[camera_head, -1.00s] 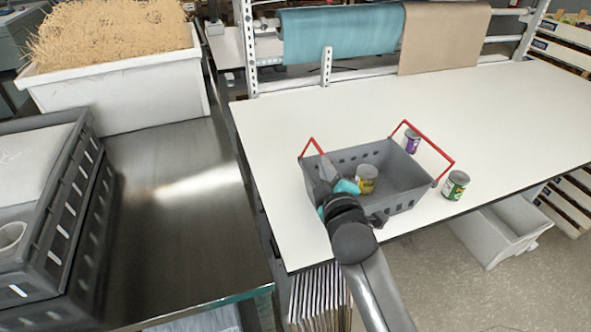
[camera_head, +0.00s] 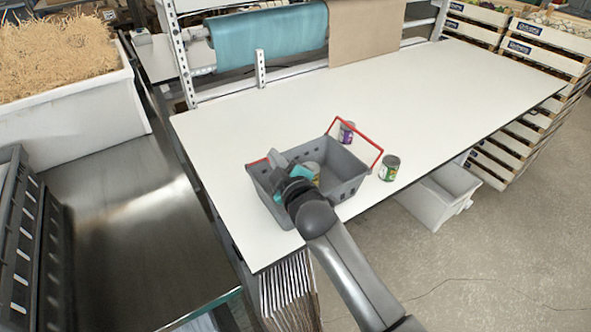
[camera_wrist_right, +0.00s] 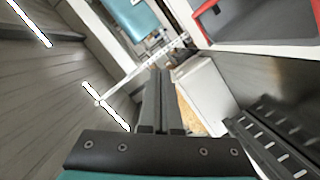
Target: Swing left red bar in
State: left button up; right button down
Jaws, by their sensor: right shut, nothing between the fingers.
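A grey basket (camera_head: 345,190) stands near the front edge of the white table. Its left red bar (camera_head: 258,161) shows only as a short red stretch low at the left rim; my gripper hides the rest. The right red bar (camera_head: 362,138) stands raised and leans outward to the right. My right gripper (camera_head: 274,156) is shut and empty over the basket's left part, close to the left bar; contact cannot be told. In the right wrist view its fingers (camera_wrist_right: 160,78) are together, and red bar parts border a grey basket interior at upper right. My left gripper is out of view.
A can (camera_head: 314,170) is inside the basket, partly hidden. A purple can (camera_head: 346,132) stands behind it and a green can (camera_head: 389,168) to its right. The white table (camera_head: 230,130) is clear at left and back right.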

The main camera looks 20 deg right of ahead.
jog(key=d+v, duration=0.1)
jog(key=v, duration=0.8)
jog(key=shift+d+r, duration=0.2)
jog(key=shift+d, duration=0.2)
jog(key=shift+s, duration=0.1)
